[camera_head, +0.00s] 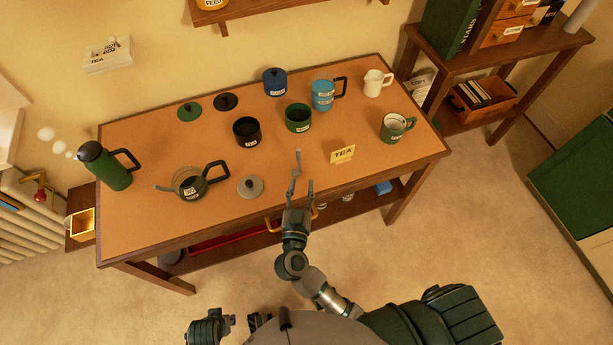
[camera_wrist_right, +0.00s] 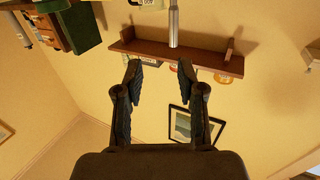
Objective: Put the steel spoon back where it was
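A slim grey piece that looks like the steel spoon (camera_head: 297,163) shows just beyond my right gripper (camera_head: 301,183), close to its left finger, over the front of the desk. In the right wrist view a grey metal rod, likely its handle (camera_wrist_right: 174,25), comes down from the top edge. It ends short of the right gripper's fingertips (camera_wrist_right: 159,70). Those fingers are apart with nothing between them. I cannot tell what supports the spoon. My left gripper (camera_head: 228,322) is low at the bottom, away from the desk; its fingers are too small to read.
The desk (camera_head: 230,219) holds a glass teapot (camera_head: 190,185), a grey lid (camera_head: 250,187), a TEA sign (camera_head: 343,154), a black mug (camera_head: 246,131), a green mug (camera_head: 298,118) and several other mugs. A green flask (camera_head: 104,166) stands at left. The front right is clear.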

